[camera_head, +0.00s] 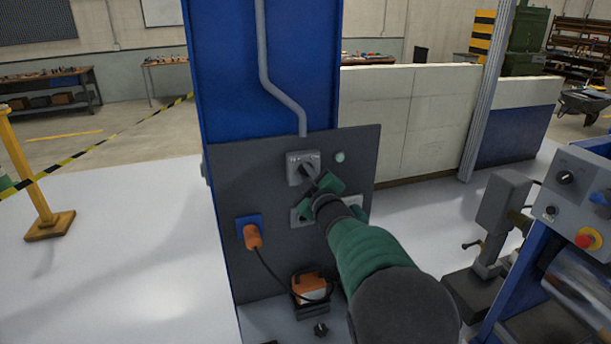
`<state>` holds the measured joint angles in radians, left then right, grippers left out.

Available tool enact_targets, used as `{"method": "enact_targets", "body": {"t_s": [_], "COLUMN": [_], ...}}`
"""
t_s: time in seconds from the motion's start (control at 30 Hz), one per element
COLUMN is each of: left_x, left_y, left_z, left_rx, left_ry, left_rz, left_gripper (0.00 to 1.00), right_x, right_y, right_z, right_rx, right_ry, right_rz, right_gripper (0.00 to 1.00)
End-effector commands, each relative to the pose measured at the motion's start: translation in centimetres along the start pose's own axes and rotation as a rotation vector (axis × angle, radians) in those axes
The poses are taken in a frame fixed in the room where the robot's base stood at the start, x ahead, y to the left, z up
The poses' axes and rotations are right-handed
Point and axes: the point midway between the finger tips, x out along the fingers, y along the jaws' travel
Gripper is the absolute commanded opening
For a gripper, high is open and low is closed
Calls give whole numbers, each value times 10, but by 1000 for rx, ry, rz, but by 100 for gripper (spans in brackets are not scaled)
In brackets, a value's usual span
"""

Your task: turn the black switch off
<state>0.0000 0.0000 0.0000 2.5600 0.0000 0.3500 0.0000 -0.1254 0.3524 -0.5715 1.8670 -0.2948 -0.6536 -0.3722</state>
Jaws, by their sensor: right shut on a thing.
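The switch (297,171) is a grey box with a dark rotary handle, high on the dark panel (228,180) in front of me. A grey conduit runs down to it from above. My right gripper (314,178), green and black, reaches up to the front of the switch and is shut on its handle. The gripper hides most of the handle, so I cannot tell its exact angle. My left gripper is not in view.
A pale round light (340,157) sits right of the switch. An orange plug (252,236) is in a blue socket at lower left, its cable near an orange device (309,288). A machine with a red button (588,239) stands at right. The floor at left is mostly clear.

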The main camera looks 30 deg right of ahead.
Motion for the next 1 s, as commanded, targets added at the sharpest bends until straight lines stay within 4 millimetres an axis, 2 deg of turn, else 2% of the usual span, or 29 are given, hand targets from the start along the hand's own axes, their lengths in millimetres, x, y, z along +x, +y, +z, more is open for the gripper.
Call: {"method": "enact_targets", "body": {"t_s": [0.1,0.13,0.3,0.57,0.67,0.77,1.0], "left_x": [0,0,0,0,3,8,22], "left_y": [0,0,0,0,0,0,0], "left_z": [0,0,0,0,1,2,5], "left_rx": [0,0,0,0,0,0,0], "left_ry": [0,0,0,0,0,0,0], "left_rz": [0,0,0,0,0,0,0], "left_gripper": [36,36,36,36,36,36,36], "right_x": [0,0,0,0,-6,-23,-91], "right_y": [-2,-2,-2,-1,-1,-2,-3], "right_z": [1,1,1,0,1,1,2], "right_rx": [-3,-3,-2,-1,0,3,6], "right_ry": [-2,-2,-1,-1,0,1,3], "right_rz": [-5,-5,-4,-2,-1,0,0], "right_gripper": [0,18,38,38,38,38,38]}}
